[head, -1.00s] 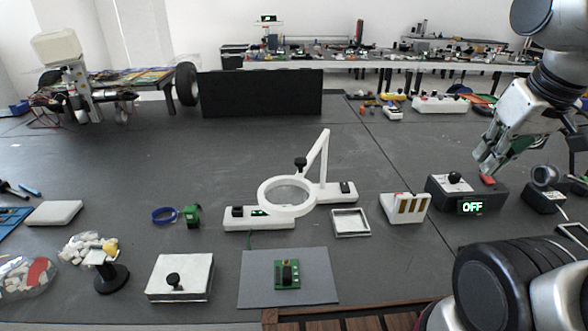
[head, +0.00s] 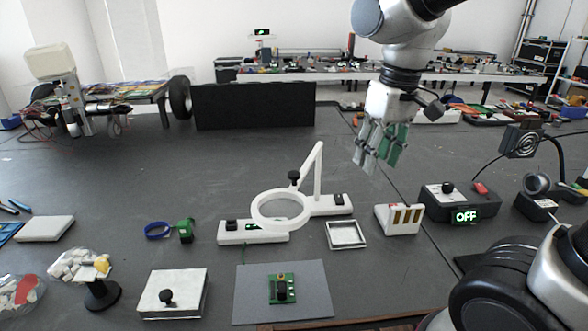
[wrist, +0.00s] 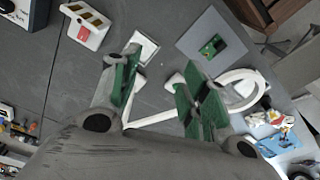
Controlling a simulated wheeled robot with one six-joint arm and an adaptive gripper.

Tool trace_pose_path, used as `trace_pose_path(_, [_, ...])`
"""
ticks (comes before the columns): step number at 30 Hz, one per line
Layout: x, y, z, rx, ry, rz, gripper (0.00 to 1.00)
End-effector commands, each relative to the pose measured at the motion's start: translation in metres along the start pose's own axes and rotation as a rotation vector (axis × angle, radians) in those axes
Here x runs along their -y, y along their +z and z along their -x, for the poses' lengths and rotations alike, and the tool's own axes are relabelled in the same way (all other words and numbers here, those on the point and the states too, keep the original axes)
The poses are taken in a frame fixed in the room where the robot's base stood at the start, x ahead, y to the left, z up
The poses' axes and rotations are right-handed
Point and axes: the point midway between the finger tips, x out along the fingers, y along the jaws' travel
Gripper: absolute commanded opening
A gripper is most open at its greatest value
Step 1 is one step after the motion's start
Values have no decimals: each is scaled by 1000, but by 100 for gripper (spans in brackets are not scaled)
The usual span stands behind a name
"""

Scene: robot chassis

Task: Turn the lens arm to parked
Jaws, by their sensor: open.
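The lens arm is a white post with a slanted strut (head: 317,170) and a white lens ring (head: 281,210). A black knob (head: 294,176) sits near the ring's back edge. The ring is over the left white foot (head: 252,236), and a second white foot (head: 330,204) is at the right of the post. My gripper (head: 366,165) is open and empty, above the table, to the right of the strut and apart from it. In the wrist view the green-padded fingers (wrist: 155,95) are spread, and the ring (wrist: 240,88) shows partly behind the right finger.
A slotted white holder (head: 398,218), an OFF-display box (head: 459,202) and a small square frame (head: 346,234) stand to the right. A green board (head: 282,289) lies on a grey mat (head: 308,301) in front.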

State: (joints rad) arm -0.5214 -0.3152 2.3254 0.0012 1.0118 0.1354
Motion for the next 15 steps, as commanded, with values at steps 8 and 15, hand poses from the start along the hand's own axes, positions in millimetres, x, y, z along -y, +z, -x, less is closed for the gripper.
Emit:
trace_pose_path(8, [118,-90,-12,115,32,-265,45])
trace_pose_path(15, [127,-113,10,100,49,-677,45])
